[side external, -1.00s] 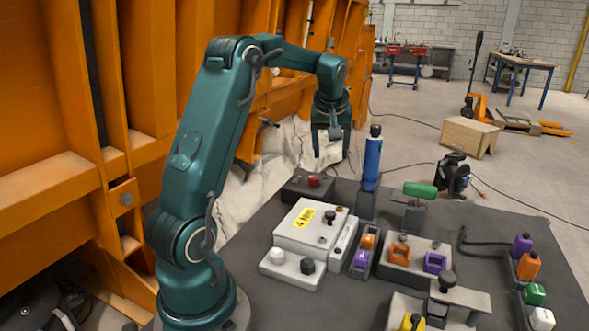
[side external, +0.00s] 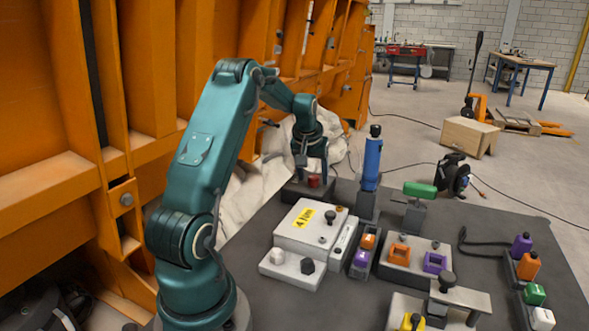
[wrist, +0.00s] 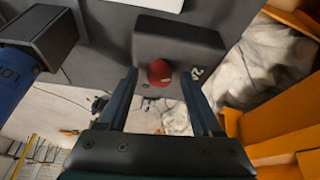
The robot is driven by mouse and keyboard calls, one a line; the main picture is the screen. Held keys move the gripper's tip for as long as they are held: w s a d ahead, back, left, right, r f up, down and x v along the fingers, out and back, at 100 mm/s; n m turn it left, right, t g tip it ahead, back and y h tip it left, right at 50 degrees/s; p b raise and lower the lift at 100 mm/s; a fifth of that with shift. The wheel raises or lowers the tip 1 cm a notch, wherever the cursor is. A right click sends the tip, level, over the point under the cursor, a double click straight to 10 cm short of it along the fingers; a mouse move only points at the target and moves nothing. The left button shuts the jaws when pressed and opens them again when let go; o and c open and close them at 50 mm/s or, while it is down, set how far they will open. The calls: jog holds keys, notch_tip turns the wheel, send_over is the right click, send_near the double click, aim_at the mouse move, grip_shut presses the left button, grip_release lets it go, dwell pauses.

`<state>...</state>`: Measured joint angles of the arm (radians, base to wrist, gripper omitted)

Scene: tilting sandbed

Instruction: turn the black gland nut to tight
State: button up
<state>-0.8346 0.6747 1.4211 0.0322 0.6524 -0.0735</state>
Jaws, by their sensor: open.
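A small black faceted nut (side external: 307,266) sits on the low pale block (side external: 285,272) at the front of the bench, right of a white nut (side external: 277,256). It looks like the black gland nut; how tight it is cannot be told. My gripper (side external: 311,182) is well behind it, pointing down with jaws open, over the dark box with the red knob (side external: 314,181). In the wrist view the red knob (wrist: 160,73) appears between the fingertips (wrist: 160,76); contact cannot be told. The black nut is not visible there.
A blue cylinder (side external: 371,165) stands right of my gripper and shows at the left of the wrist view (wrist: 12,78). A pale box with a yellow label (side external: 305,219) lies between gripper and nut. A green handle (side external: 420,190) and coloured blocks fill the right side.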

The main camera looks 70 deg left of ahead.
jog(key=m, duration=0.2)
jog(key=m+t+h, duration=0.1)
jog(key=m, duration=0.1)
jog(key=shift+s+a, duration=0.15)
jog(key=m+h, duration=0.1)
jog(key=m, duration=0.1)
jog(key=m+h, duration=0.1)
jog(key=m, duration=0.1)
jog(key=shift+a+m+t, duration=0.15)
jog(key=shift+m+t, duration=0.15)
jog(key=shift+t, duration=0.1)
